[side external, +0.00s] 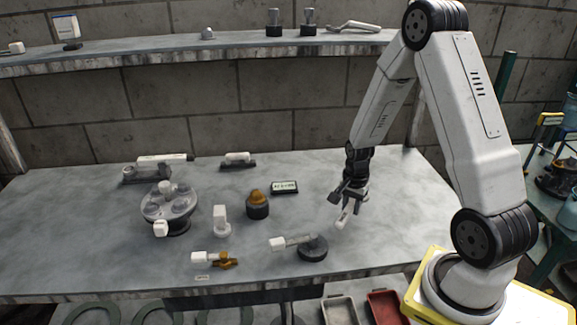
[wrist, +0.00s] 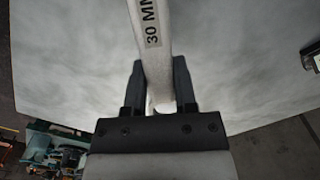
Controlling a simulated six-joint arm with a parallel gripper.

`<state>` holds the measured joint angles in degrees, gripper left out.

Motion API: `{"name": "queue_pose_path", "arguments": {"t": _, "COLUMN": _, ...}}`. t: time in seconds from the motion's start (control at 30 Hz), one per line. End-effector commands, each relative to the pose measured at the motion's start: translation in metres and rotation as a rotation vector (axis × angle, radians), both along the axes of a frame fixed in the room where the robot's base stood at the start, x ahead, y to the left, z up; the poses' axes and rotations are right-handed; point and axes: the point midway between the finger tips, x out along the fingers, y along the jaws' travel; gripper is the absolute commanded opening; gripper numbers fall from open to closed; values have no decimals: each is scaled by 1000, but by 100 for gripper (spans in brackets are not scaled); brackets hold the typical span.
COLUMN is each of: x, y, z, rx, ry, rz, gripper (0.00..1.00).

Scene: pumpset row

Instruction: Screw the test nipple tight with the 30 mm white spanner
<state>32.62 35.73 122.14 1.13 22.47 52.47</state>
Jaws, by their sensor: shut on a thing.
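My gripper (side external: 350,192) is over the right part of the bench, with its jaws closed on a white spanner (side external: 345,215). In the wrist view the spanner (wrist: 153,22) runs up between the two fingers (wrist: 158,72) and carries a "30 MM" label. Its far end is cut off by the top of the wrist view. A brass-topped fitting on a dark round base (side external: 257,203) stands left of my gripper. A dark round block (side external: 312,248) with a white handle-like piece lies in front. I cannot tell which part is the test nipple.
A round clear-topped unit (side external: 168,205) stands at the left. A white upright piece (side external: 221,220), a brass valve-like part (side external: 225,260) and a small display (side external: 284,187) are also on the bench. A shelf (side external: 150,58) runs along the wall. The bench around my gripper is mostly clear.

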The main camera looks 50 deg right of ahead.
Motion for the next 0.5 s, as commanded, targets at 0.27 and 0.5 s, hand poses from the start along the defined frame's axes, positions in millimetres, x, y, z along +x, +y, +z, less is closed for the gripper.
{"name": "queue_pose_path", "arguments": {"t": 0.27, "x": 0, "y": 0, "z": -25, "rx": 0, "ry": 0, "rz": 0, "gripper": 0}}
{"name": "queue_pose_path", "arguments": {"t": 0.5, "x": 0, "y": 0, "z": -36, "rx": 0, "ry": -1, "rz": 0, "gripper": 0}}
